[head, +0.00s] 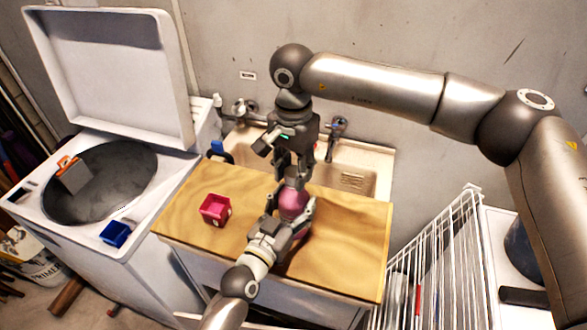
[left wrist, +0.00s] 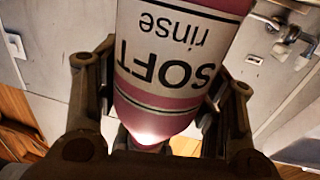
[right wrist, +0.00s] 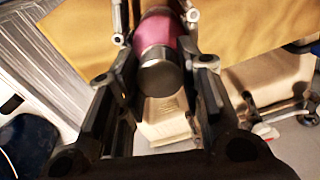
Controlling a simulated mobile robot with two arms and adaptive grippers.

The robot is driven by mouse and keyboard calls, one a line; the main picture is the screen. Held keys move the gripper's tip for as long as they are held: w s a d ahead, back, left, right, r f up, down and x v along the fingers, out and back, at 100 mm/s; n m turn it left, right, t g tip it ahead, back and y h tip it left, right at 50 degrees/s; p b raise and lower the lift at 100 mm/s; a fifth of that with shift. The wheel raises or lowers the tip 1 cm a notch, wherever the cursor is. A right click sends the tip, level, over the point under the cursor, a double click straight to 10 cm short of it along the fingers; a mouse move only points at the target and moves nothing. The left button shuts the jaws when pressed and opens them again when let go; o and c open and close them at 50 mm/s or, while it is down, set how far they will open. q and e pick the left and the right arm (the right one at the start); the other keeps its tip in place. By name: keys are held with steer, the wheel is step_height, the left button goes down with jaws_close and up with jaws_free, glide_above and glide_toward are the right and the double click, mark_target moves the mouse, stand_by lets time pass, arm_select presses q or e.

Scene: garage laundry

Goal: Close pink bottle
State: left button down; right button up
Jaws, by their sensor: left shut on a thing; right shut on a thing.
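The pink bottle (head: 292,202) stands roughly upright over the wooden board, between my two grippers. Its pink and white label with "SOFT rinse" fills the left wrist view (left wrist: 165,70). My left gripper (head: 290,209) is shut around the bottle's body from the front. My right gripper (head: 292,178) points down from above and is shut on the grey cap (right wrist: 160,70) at the bottle's top. The cap sits in line with the pink body in the right wrist view. The seam between cap and bottle is not clear, and the bottle's base is mostly hidden by my left gripper.
The wooden board (head: 190,222) lies before a sink (head: 352,172) with taps. An open-lidded washer (head: 65,235) with a blue box (head: 115,233) stands left. A white wire rack (head: 432,265) is at right.

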steer(key=m, duration=1.1)
steer(key=shift+m, duration=0.3)
steer(key=m, duration=0.4)
steer(key=shift+m, duration=0.4)
steer(key=m, duration=0.8)
steer(key=shift+f, duration=0.1)
steer(key=m, duration=0.9)
steer(key=o, duration=1.2)
